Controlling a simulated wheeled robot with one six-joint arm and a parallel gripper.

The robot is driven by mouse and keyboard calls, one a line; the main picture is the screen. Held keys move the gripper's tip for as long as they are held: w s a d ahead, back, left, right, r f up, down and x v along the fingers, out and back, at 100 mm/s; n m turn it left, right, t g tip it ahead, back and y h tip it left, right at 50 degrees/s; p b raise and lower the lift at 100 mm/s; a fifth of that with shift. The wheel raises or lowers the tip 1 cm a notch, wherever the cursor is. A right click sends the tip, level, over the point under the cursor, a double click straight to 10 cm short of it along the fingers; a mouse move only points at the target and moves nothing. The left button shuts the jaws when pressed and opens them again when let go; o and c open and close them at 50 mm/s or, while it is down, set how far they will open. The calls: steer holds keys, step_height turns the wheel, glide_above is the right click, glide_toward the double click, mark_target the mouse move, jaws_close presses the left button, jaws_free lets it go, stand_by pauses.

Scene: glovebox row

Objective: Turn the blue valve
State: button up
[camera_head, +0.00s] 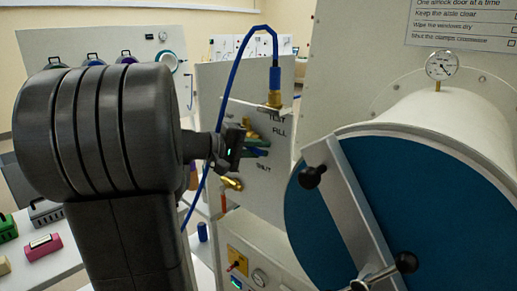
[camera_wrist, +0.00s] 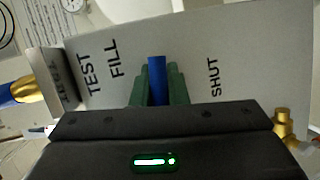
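The blue valve (camera_wrist: 157,78) is on a pale panel marked TEST, FILL and SHUT. In the wrist view its blue handle stands between the FILL and SHUT labels. My gripper (camera_wrist: 158,68) has its two green fingers on either side of the handle, seemingly pressed against it with no clear gap. In the head view my gripper (camera_head: 261,149) reaches the panel from the left, and a little blue of the valve (camera_head: 262,142) shows by the green fingers. My gripper's body hides the valve's base in the wrist view.
A blue hose (camera_head: 231,80) loops from a brass fitting (camera_head: 274,97) on the panel's top and hangs near my wrist. A large blue round door (camera_head: 415,205) with a clamp bar (camera_head: 350,205) stands close on the right. A bench with pink and green items (camera_head: 45,247) is at lower left.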

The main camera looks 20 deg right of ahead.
jaws_close()
steer(key=shift+b, duration=0.4)
steer(key=shift+r+n+h+b, duration=0.3)
steer(key=shift+r+n+h, duration=0.15)
steer(key=shift+n, duration=0.25)
steer(key=shift+r, duration=0.1)
steer(key=o, duration=0.7)
jaws_free()
steer(key=a, duration=0.4)
steer(key=a+r+b, duration=0.1)
steer(key=a, duration=0.4)
steer(key=a+r+b, duration=0.1)
steer(key=a, duration=0.3)
steer(key=shift+a+r, duration=0.15)
steer(key=shift+a, duration=0.15)
